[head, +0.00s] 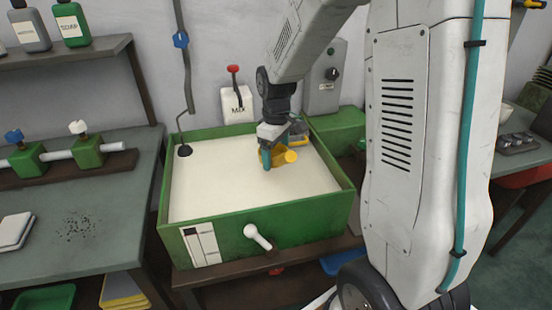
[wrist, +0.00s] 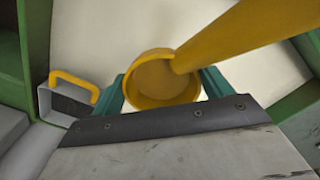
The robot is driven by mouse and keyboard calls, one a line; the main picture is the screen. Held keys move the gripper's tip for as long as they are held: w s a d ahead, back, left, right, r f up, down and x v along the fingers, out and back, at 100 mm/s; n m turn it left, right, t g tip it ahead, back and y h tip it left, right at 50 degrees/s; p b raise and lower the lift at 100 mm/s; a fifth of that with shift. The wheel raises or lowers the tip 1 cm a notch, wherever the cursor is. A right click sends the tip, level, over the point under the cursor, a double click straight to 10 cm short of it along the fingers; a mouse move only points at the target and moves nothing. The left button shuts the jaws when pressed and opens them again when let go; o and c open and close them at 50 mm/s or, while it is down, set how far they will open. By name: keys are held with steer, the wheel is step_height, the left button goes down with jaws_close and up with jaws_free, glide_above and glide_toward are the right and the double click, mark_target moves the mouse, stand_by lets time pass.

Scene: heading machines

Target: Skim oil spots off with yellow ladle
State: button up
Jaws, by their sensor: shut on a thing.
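The yellow ladle (head: 290,156) is in my gripper (head: 270,158), over the back right part of the green tank (head: 230,241). In the wrist view the ladle's round bowl (wrist: 160,82) sits between the two teal fingers of my gripper (wrist: 162,88), and its thick handle rises to the upper right. The tank holds a cream-coloured liquid (head: 220,180). I cannot tell whether the ladle touches the liquid. My arm hides part of the tank's back right side.
A grey box with a yellow handle (wrist: 65,98) is at the tank's side. A white box with a red knob (head: 237,103) stands behind. A workbench (head: 70,225) is at left.

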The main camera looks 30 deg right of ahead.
steer(key=shift+r, duration=2.45)
